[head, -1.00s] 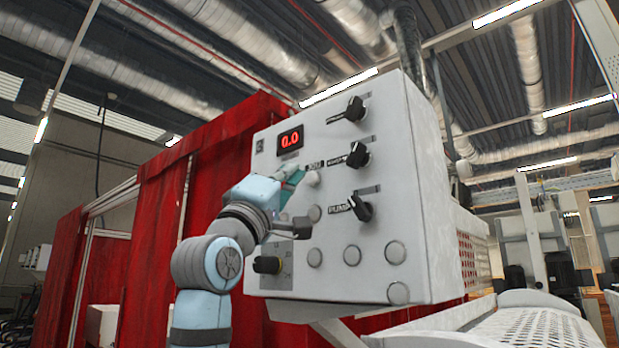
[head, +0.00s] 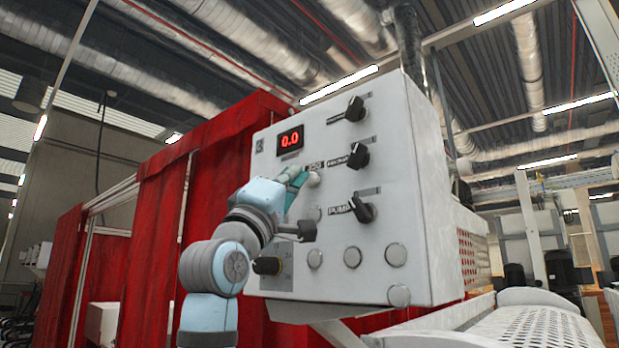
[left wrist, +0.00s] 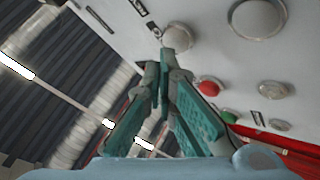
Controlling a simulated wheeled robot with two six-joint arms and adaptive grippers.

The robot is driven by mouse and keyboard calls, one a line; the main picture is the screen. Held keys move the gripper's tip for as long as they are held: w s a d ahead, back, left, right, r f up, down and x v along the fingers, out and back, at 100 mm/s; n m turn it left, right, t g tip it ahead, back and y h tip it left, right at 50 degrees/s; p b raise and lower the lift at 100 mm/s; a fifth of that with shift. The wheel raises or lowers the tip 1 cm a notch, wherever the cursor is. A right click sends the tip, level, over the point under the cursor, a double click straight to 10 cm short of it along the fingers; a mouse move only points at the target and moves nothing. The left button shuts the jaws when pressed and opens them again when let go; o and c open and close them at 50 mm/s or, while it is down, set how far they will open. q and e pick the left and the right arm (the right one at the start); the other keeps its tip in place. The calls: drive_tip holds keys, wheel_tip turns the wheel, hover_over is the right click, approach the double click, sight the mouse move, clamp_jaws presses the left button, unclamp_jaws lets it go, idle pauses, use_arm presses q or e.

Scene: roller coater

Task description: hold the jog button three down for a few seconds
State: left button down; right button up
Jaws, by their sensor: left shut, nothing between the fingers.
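The control panel (head: 400,190) is the white front of a cabinet. Below a partly hidden label that seems to read JOG, a round pale button (head: 313,179) sits at the tips of my left gripper (head: 299,178). In the left wrist view, the shut, empty fingers of my left gripper (left wrist: 166,62) point at a round grey button (left wrist: 179,36) just beyond them. I cannot tell whether the tips touch it or whether it is pressed. No number is readable on it. My right gripper is not in view.
The red display (head: 290,140) reads 0.0. Three black knobs, one a pump knob (head: 361,208), stick out to the right. Several round buttons, such as one low on the panel (head: 352,257), sit below. A red button (left wrist: 208,87) lies near my fingers. A red curtain (head: 165,225) hangs behind.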

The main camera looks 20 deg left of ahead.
use_arm(q)
drive_tip(key=shift+w+d+p, duration=0.1)
drive_tip(key=shift+w+p, duration=0.3)
drive_tip(key=shift+w, duration=0.05)
idle(0.4)
drive_tip(key=shift+s, duration=0.1)
idle(4.5)
drive_tip(key=shift+s+a+b, duration=0.2)
drive_tip(key=shift+s+b, duration=0.45)
drive_tip(key=s+b, duration=0.1)
drive_tip(key=s+a+b, duration=0.1)
drive_tip(key=s, duration=0.2)
drive_tip(key=shift+s+a+b, duration=0.35)
drive_tip(key=shift+s+b, duration=0.05)
drive_tip(key=shift+y, duration=0.3)
